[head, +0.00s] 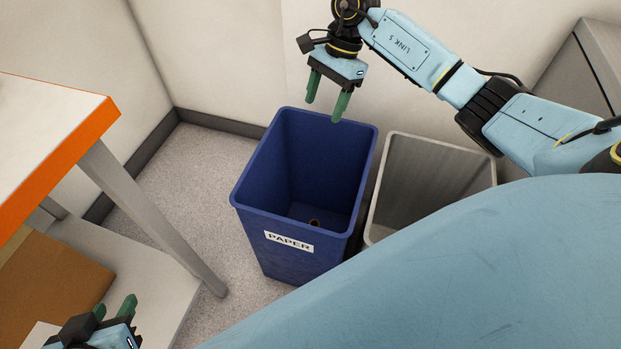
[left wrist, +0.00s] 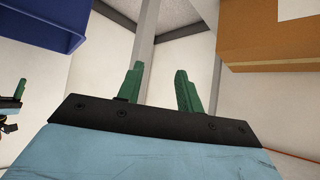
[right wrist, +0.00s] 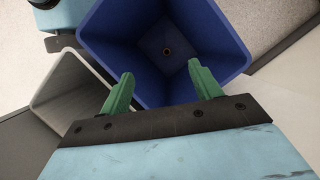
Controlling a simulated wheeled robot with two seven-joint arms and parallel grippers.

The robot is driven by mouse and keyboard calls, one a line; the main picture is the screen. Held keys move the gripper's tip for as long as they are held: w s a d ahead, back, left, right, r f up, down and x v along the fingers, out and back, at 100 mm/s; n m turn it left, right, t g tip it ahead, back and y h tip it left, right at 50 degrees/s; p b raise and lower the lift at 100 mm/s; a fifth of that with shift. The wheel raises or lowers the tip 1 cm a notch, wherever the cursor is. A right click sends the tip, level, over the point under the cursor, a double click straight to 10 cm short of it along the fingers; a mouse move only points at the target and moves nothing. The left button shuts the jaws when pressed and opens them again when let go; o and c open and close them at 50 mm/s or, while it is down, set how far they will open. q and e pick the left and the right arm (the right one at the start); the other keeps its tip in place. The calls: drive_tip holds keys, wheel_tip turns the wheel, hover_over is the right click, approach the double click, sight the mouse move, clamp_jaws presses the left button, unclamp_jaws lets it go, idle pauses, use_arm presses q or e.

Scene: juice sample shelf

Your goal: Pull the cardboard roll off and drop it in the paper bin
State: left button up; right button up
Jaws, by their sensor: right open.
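The blue paper bin (head: 292,262) stands on the floor with its PAPER label facing me; it also shows in the right wrist view (right wrist: 205,75). A small brown ring, which looks like the end of the cardboard roll (head: 314,222), is at the bottom of the bin. It shows in the right wrist view (right wrist: 167,51) too. My right gripper (head: 326,104) is open and empty above the bin's back rim. My left gripper (head: 115,307) is low at the bottom left, with its fingers (left wrist: 160,90) apart and nothing between them.
A grey bin (head: 440,140) stands right of the blue bin. A white table with an orange edge (head: 70,160) is at the left, with a grey leg (head: 160,220). A cardboard box (head: 50,285) sits on its lower shelf. Walls close off the back.

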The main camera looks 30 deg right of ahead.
use_arm(q)
drive_tip(key=s+a+f+g+y+p, duration=0.1)
drive_tip(key=s+a+f+g, duration=0.1)
drive_tip(key=s, duration=0.4)
drive_tip(key=f+g, duration=0.1)
drive_tip(key=g, duration=0.1)
drive_tip(key=shift+s+a+f+g, duration=0.25)
drive_tip(key=shift+s+a+g, duration=0.05)
drive_tip(key=shift+a, duration=0.1)
use_arm(e)
drive_tip(key=v, duration=0.6)
drive_tip(key=shift+a, duration=0.1)
